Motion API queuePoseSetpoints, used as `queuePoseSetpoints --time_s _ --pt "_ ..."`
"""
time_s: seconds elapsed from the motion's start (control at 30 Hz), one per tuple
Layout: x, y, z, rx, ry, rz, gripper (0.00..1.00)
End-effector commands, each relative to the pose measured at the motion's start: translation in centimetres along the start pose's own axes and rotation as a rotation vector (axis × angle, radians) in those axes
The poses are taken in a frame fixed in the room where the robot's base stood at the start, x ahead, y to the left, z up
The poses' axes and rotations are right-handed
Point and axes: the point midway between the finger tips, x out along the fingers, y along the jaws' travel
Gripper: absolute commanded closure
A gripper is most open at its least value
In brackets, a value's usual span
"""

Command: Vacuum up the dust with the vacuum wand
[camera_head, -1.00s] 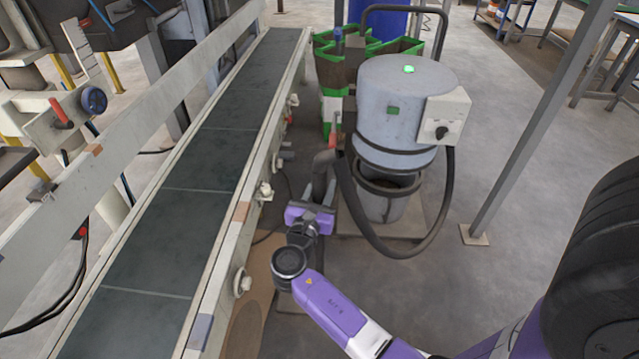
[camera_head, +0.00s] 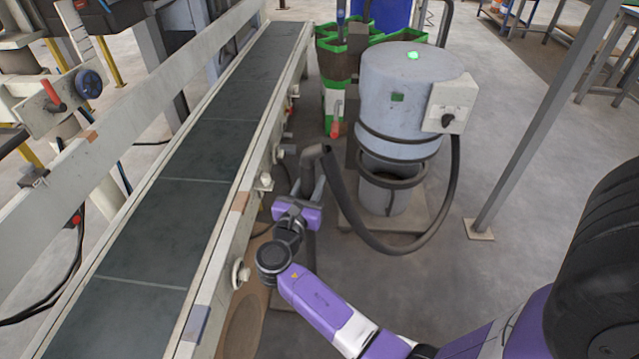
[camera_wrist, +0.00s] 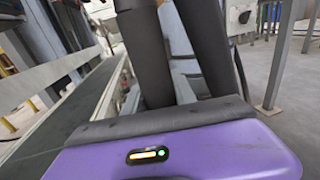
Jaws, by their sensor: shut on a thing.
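My gripper (camera_head: 298,203) is shut on the dark vacuum wand (camera_head: 308,172), beside the conveyor's right side. The wand stands roughly upright, and its top bends over into the black hose (camera_head: 345,205). In the wrist view the wand (camera_wrist: 145,58) rises beyond my purple gripper body, with another dark tube, likely the hose (camera_wrist: 203,45), to its right. The vacuum (camera_head: 395,95) is a grey-blue drum with a lit green lamp on top. A tan-brown patch (camera_head: 246,310), possibly the dust, lies on the floor by the conveyor, partly covered by its frame.
The conveyor (camera_head: 190,205) runs along the left, with knobs and brackets sticking out on its right side. Green-edged bins (camera_head: 335,65) stand behind the vacuum. A grey post (camera_head: 540,125) rises on the right. Floor between the vacuum and post is clear.

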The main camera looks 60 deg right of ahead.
Motion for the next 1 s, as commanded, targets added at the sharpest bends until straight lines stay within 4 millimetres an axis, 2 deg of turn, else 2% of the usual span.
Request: queuePoseSetpoints --time_s 0.03,0.6,0.8,1.0 --pt "-0.1 1.1 0.3 0.006 -0.004 0.005 1.0" --pt "-2.1 10.5 0.1 0.005 -0.003 0.003 1.0" --pt "-2.4 12.3 0.1 0.004 -0.003 0.002 1.0" --pt "-2.5 12.7 0.2 0.003 -0.003 0.001 1.0"
